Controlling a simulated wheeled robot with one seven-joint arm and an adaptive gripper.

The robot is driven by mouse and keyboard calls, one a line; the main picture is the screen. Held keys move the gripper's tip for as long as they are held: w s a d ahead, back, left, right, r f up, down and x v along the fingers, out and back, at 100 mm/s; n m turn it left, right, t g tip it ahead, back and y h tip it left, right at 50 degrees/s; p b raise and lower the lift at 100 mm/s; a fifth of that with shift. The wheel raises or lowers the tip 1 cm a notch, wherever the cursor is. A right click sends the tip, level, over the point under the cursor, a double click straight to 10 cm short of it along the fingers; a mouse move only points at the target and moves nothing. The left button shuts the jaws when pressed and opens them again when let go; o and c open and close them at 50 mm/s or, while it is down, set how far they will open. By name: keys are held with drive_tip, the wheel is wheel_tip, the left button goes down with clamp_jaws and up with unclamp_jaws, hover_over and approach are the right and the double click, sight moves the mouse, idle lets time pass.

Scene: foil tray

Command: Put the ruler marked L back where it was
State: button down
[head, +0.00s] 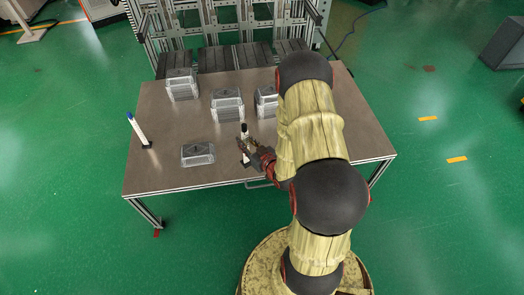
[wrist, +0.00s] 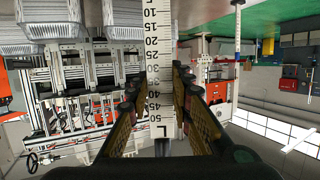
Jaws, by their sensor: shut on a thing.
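The ruler marked L (wrist: 160,60) is a white strip with black numbers and a dark end cap. In the wrist view it runs between my fingers, its L by the capped end. In the head view its dark-capped top (head: 244,128) rises above my gripper (head: 250,152), near the middle of the table's front half. My gripper (wrist: 160,100) is shut on it. The ruler looks about upright; my fingers hide part of it, and I cannot tell whether its foot touches the table.
A second white upright piece with a blue top (head: 138,130) stands at the table's left side. A foil tray (head: 197,154) lies left of my gripper. Stacked trays (head: 227,105) stand behind. The brown table (head: 165,180) is bare along its front left. A metal rack (head: 225,25) stands beyond.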

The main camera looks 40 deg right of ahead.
drive_tip(key=s+d, duration=0.3)
drive_tip(key=d, duration=0.3)
drive_tip(key=w+d+f+b, duration=0.5)
drive_tip(key=w+d+f, duration=0.4)
drive_tip(key=f, duration=0.3)
drive_tip(key=shift+w+d+f+b, duration=0.3)
drive_tip(key=shift+w+f, duration=0.05)
drive_tip(key=shift+w, duration=0.35)
drive_tip(key=shift+f, duration=0.1)
drive_tip(key=c, duration=2.1)
unclamp_jaws()
drive_tip(key=shift+f, duration=0.1)
drive_tip(key=o, duration=0.5)
